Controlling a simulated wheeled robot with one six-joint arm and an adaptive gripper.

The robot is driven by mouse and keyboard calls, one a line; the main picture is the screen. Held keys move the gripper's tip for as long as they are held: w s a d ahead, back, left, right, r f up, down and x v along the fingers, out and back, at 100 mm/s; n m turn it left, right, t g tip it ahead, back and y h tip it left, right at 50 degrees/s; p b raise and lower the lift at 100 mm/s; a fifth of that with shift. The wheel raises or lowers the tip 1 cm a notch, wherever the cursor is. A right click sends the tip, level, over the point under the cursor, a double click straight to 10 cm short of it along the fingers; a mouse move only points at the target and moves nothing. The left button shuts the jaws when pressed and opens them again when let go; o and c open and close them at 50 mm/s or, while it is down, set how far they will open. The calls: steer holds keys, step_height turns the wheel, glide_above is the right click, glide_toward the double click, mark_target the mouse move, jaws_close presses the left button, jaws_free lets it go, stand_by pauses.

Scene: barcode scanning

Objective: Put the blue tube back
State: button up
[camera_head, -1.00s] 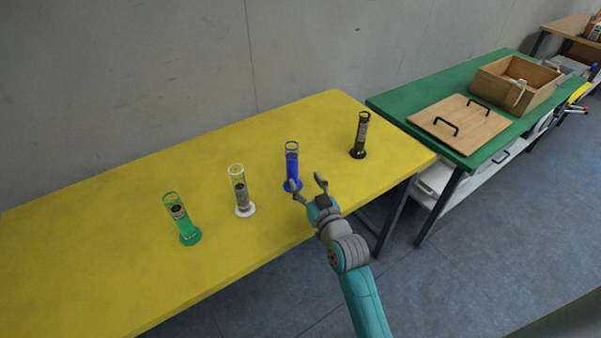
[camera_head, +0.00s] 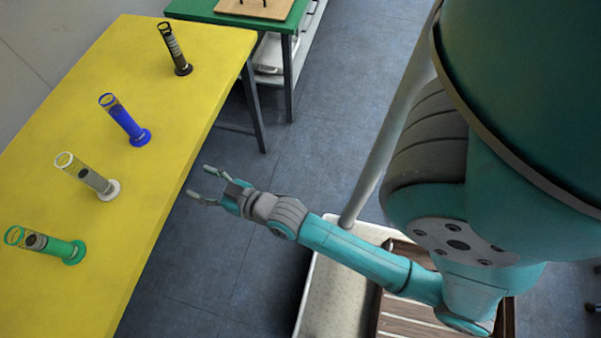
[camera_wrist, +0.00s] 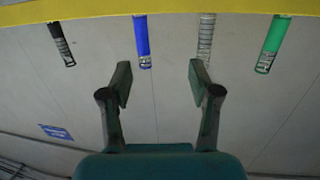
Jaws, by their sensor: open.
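The blue tube (camera_head: 125,120) stands on its round blue base on the yellow table (camera_head: 190,112). It stands between the black tube (camera_head: 175,49) and the white tube (camera_head: 88,176). My gripper (camera_head: 199,184) is open and empty, off the table's right edge and apart from the blue tube. In the wrist view the picture is upside down; the blue tube (camera_wrist: 142,42) is just left of the middle, beyond the open fingers of my gripper (camera_wrist: 160,80).
A green tube (camera_head: 46,245) stands nearest on the yellow table. A green table (camera_head: 285,24) with a wooden board (camera_head: 262,8) stands beyond. A tray with a light rim (camera_head: 302,305) lies beneath my arm. Floor is clear between my gripper and the green table.

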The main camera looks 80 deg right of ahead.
steer(key=s+a+r+n+g+y, duration=0.1)
steer(key=s+a+r, duration=0.1)
steer(key=s, duration=1.1)
steer(key=s+a+r+n+y, duration=0.1)
steer(key=s+a, duration=0.4)
steer(key=s, duration=0.9)
steer(key=shift+r+g+y, duration=0.3)
steer(key=shift+r+g, duration=0.1)
steer(key=shift+r, duration=0.1)
